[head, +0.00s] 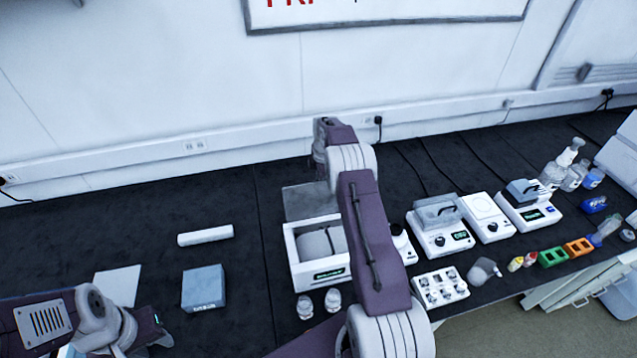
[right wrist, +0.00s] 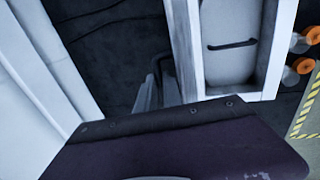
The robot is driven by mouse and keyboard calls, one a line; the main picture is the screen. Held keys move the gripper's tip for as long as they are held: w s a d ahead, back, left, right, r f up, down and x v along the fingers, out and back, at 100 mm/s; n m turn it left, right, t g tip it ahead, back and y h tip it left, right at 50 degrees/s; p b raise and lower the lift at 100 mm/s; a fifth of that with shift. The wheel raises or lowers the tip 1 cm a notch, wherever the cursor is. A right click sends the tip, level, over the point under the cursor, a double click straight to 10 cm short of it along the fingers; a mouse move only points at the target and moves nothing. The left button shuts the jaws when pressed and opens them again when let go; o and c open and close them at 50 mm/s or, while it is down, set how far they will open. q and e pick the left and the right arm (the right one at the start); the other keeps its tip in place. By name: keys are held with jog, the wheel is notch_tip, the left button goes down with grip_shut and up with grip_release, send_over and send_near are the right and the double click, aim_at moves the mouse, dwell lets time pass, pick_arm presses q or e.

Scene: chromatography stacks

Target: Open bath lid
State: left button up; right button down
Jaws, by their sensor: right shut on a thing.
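The bath (head: 318,277) is a white box with a green display, and its inside shows from above. Its grey, see-through-looking lid (head: 306,202) stands raised at the back edge. My right gripper (head: 320,160) is at the lid's upper edge behind the bath, partly hidden by my own arm. It is shut on the lid, though the contact is hard to see. In the right wrist view the fingers (right wrist: 160,85) are beside the bath's rim (right wrist: 186,45). My left gripper (head: 150,335) is low at the left, away from the bath; its jaw opening is unclear.
Two small flasks (head: 318,303) stand in front of the bath. A blue-grey box (head: 203,288) and a white cylinder (head: 205,235) lie to the left. Several instruments, including a white one (head: 440,225), stand to the right. The wall (head: 150,80) is close behind.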

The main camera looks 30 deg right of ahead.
jog(key=shift+w+f, duration=0.25)
jog(key=shift+w+r, duration=0.1)
jog(key=shift+w, duration=0.05)
jog(key=shift+w+d+r, duration=0.1)
jog(key=shift+w, duration=0.1)
jog(key=c, duration=1.8)
grip_release()
jog(key=o, duration=0.3)
jog(key=shift+w, duration=0.1)
jog(key=shift+f, duration=0.25)
